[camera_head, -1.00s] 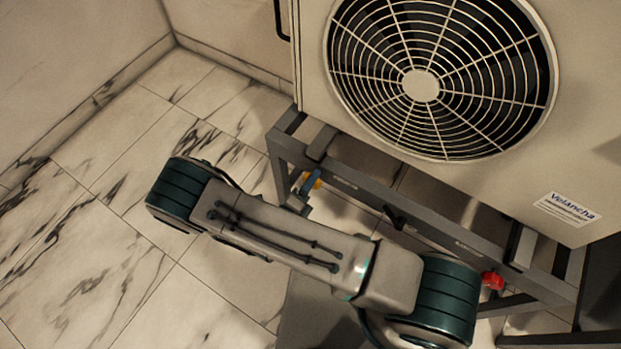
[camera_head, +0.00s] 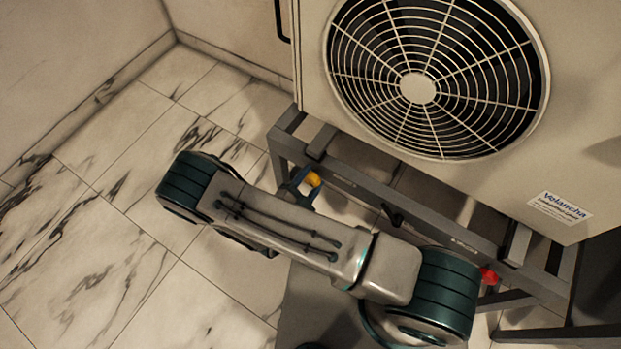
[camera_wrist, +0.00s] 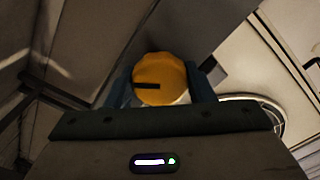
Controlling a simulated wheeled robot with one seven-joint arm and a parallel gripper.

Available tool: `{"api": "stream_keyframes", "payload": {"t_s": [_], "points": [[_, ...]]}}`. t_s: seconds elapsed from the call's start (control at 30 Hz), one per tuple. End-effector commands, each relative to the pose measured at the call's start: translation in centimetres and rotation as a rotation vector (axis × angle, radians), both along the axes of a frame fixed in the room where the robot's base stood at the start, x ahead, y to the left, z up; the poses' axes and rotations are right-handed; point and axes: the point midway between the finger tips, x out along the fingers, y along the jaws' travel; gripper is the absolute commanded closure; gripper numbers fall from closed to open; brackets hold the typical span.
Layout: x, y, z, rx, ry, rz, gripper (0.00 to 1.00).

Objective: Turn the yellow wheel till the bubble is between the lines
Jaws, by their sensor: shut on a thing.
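The yellow wheel (camera_wrist: 160,80) is a lobed knob with a dark slot or mark on its face, pointing left in the wrist view. My gripper (camera_wrist: 162,90) has a blue finger on each side of it and is shut on it. In the head view a small part of the yellow wheel (camera_head: 313,179) shows by my blue gripper finger (camera_head: 298,184), under the frame's front rail. My arm covers most of the area around it. I cannot make out the bubble or its lines in either view.
A large fan unit (camera_head: 570,150) rests on a grey metal frame (camera_head: 360,183) just behind my arm. A red knob (camera_head: 489,276) sits on the frame at the right, close to my arm. Marble floor (camera_head: 110,150) is clear at the left.

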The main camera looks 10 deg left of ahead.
Motion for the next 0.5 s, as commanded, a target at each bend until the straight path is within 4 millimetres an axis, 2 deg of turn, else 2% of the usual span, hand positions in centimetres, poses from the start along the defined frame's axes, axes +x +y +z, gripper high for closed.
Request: {"api": "stream_keyframes", "payload": {"t_s": [0.5], "points": [[-0.08, 0.11, -0.07, -0.353, 0.150, 0.002, 0.74]]}}
